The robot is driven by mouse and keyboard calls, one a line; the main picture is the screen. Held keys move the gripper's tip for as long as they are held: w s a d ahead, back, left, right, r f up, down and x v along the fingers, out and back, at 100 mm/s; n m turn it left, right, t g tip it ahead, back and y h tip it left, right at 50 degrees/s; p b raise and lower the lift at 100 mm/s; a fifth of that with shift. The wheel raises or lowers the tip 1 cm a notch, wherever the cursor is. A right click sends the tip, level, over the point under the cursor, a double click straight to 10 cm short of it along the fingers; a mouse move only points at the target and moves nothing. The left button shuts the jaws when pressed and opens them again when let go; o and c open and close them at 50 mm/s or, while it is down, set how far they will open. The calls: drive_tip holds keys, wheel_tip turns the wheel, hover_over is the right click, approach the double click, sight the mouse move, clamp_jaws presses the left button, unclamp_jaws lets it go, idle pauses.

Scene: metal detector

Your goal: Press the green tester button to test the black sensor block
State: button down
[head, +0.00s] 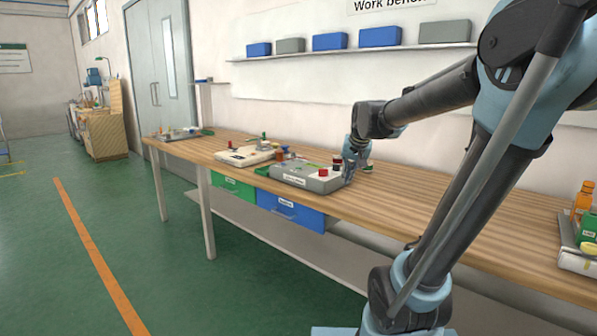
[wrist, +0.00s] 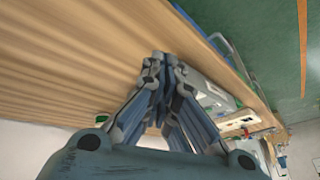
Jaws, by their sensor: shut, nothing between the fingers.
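My gripper (head: 349,174) is shut and empty, low over the bench at the right end of a grey tester box (head: 303,176). The box carries red knobs or buttons (head: 323,172) and a small dark piece (head: 337,164) that may be the black sensor block. I cannot make out the green tester button for certain; my gripper covers the box's right end. A bit of green (head: 368,167) shows just behind my gripper. In the wrist view the closed fingertips (wrist: 161,58) point at the wooden bench, with the grey box (wrist: 215,97) beside them, partly hidden by a finger.
A cream device (head: 243,157) with a green-topped knob stands left of the box on the wooden bench (head: 440,198). Orange and green items (head: 585,215) stand at the far right. Blue (head: 290,211) and green drawers hang below. The bench between is clear.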

drive_tip(key=w+a+r+m+t+y, duration=0.1)
drive_tip(key=w+a+r, duration=0.1)
drive_tip(key=w+a, duration=0.35)
drive_tip(key=w+a+r, duration=0.2)
drive_tip(key=w+r, duration=0.1)
drive_tip(key=w, duration=0.5)
wheel_tip(320, 180, up, 2)
drive_tip(key=m+t+y, duration=0.1)
drive_tip(key=t+y, duration=0.1)
hover_over(298, 168)
drive_tip(key=w+d, duration=0.1)
drive_tip(key=w, duration=0.1)
drive_tip(key=shift+s, duration=0.25)
drive_tip(key=shift+f, duration=4.35)
drive_tip(key=shift+f, duration=0.15)
drive_tip(key=shift+s+f, duration=0.1)
drive_tip(key=shift+f, duration=0.1)
drive_tip(key=shift+f, duration=0.35)
drive_tip(key=shift+r, duration=0.8)
